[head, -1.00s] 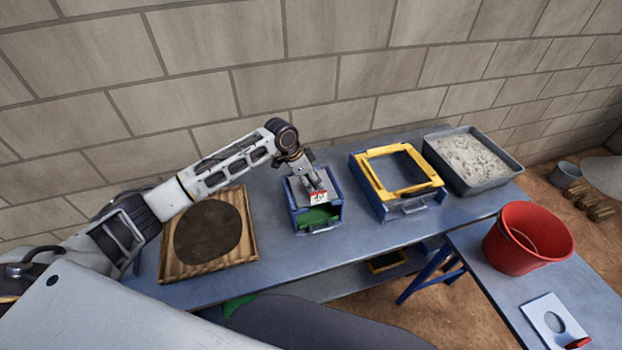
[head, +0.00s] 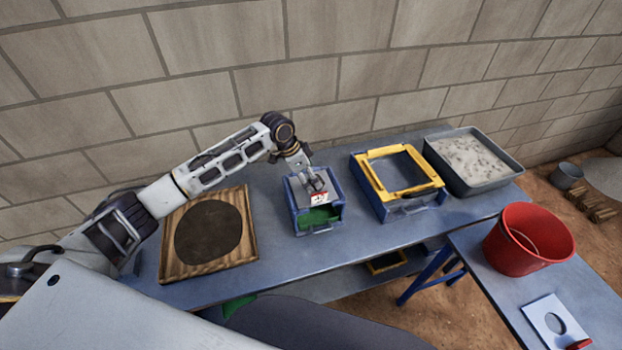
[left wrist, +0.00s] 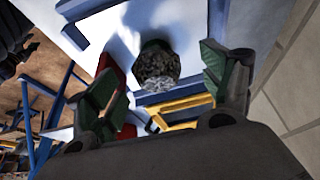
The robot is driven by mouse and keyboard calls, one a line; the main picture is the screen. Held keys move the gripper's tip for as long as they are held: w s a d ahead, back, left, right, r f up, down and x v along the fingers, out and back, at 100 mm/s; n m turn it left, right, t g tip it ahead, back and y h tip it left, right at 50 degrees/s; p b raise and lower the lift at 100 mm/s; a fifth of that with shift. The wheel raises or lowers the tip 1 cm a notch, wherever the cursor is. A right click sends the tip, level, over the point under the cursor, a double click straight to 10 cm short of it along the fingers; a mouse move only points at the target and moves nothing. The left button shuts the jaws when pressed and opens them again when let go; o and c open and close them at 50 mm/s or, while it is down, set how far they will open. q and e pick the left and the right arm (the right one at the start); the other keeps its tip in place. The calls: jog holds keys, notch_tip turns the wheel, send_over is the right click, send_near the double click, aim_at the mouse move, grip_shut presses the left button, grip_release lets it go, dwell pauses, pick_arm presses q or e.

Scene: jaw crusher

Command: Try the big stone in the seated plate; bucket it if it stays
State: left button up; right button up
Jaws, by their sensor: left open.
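My left gripper (head: 315,184) is over the blue box (head: 305,226) in the middle of the bench. A pale plate with a red mark (head: 319,197) is seated in the top of this box, with green showing below it. In the left wrist view the gripper (left wrist: 165,88) is open, one green-padded finger on each side of a dark grey, rough stone (left wrist: 158,66). The stone is at the pale plate, apart from both fingers; how deep it sits in the hole cannot be told. In the head view the gripper hides the stone. A red bucket (head: 515,262) stands on the right-hand bench.
A wooden tray (head: 250,235) with a dark round patch lies left of the box. A yellow-framed blue box (head: 408,210) and a grey tray of pale gravel (head: 497,187) stand to the right. Another plate with a hole (head: 541,310) lies near the bucket.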

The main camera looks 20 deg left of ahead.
pick_arm(q)
jog(key=v, duration=0.9)
jog(key=shift+a+r, duration=0.15)
jog(key=shift+r, duration=0.05)
dwell(1.1)
